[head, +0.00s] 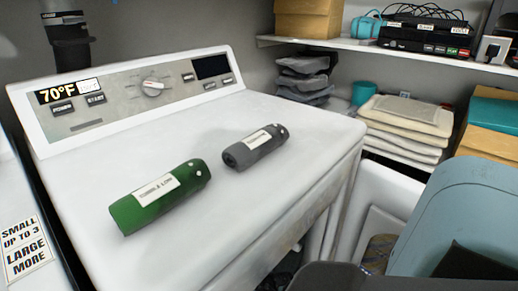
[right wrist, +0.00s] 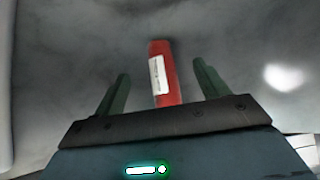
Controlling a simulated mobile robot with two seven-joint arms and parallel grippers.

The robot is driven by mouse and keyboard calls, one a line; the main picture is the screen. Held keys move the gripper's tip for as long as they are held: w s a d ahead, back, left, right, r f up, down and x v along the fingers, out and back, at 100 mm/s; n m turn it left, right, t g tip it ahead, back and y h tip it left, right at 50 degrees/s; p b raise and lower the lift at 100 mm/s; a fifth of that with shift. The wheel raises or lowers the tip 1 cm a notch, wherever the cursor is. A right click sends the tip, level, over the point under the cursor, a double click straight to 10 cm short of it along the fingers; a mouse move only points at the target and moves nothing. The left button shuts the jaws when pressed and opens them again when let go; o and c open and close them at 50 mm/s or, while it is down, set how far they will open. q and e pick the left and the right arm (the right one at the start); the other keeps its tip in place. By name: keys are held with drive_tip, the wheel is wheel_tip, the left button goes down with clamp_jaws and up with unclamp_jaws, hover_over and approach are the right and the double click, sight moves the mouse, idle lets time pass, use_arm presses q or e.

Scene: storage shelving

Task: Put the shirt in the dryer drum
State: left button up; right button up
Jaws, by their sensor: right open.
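In the right wrist view my right gripper (right wrist: 158,88) is open, its two dark green fingers apart. A red rolled or cylindrical item (right wrist: 165,75) with a white label stands between the fingers in the picture, touching neither visibly. Smooth grey walls surround it, perhaps the drum inside; I cannot tell for sure. In the head view the white dryer-like machine (head: 205,250) has an open white door (head: 382,200) at its front right; its drum is hidden. No item is clearly recognisable as a shirt. My left gripper is not in view.
A green labelled cylinder (head: 160,197) and a grey one (head: 256,147) lie on the machine top. Folded beige cloths (head: 405,118) and grey cloths (head: 304,75) are stacked behind. A shelf (head: 390,47) holds boxes.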

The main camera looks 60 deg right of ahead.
drive_tip(key=d+p+v, duration=0.1)
drive_tip(key=p+v, duration=0.4)
drive_tip(key=v, duration=0.6)
drive_tip(key=shift+s+a+r, duration=0.3)
drive_tip(key=shift+s+a, duration=0.05)
drive_tip(key=shift+a, duration=0.15)
drive_tip(key=shift+a, duration=0.1)
drive_tip(key=s+a+r+m+t, duration=0.45)
drive_tip(key=s+a+m, duration=0.55)
drive_tip(key=m, duration=0.5)
drive_tip(key=s+a+m+g+y, duration=0.1)
drive_tip(key=s+a+m+g, duration=0.2)
drive_tip(key=s+a+m, duration=0.3)
drive_tip(key=s+a+m+g+y, duration=0.2)
drive_tip(key=s+a+m+g, duration=0.2)
drive_tip(key=s+a+m, duration=0.3)
drive_tip(key=s+m, duration=0.5)
drive_tip(key=s, duration=0.1)
drive_tip(key=shift+s+r, duration=0.2)
drive_tip(key=shift+r, duration=0.2)
